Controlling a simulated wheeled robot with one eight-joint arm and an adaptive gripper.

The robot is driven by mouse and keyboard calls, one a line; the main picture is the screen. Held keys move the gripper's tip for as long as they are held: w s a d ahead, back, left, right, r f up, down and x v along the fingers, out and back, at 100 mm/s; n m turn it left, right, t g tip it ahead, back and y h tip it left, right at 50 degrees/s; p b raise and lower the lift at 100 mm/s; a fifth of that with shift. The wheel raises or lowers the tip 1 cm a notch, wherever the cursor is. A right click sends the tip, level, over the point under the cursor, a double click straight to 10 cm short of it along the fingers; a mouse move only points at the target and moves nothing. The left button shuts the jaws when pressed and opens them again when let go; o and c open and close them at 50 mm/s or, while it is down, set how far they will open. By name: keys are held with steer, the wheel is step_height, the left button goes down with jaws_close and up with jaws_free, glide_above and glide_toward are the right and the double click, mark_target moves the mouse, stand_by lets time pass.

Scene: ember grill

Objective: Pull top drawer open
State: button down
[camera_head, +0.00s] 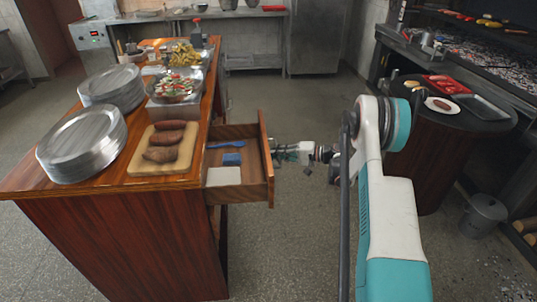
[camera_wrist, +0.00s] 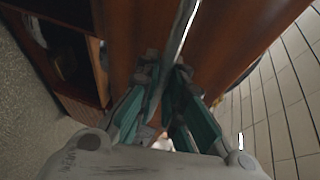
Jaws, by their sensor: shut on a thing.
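The top drawer (camera_head: 266,160) of the wooden counter (camera_head: 120,240) stands pulled out to the right in the head view. A blue brush (camera_head: 231,158), another blue item and a white block (camera_head: 223,177) lie inside it. My gripper (camera_head: 277,153) is at the outer side of the drawer front. In the wrist view my gripper (camera_wrist: 165,75) has its teal fingers closed around the metal bar handle (camera_wrist: 182,30) on the wooden drawer front (camera_wrist: 235,35). The handle is hidden in the head view.
On the counter top are stacks of metal plates (camera_head: 82,145), a board (camera_head: 162,160) with sausages and a salad bowl (camera_head: 175,87). A round dark table (camera_head: 460,120) and a bucket (camera_head: 483,215) stand at right. The floor between is mostly clear.

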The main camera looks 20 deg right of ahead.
steer(key=shift+s+d, duration=0.1)
steer(key=shift+d, duration=0.1)
steer(key=c, duration=2)
jaws_free()
steer(key=shift+o, duration=0.2)
steer(key=v, duration=1.2)
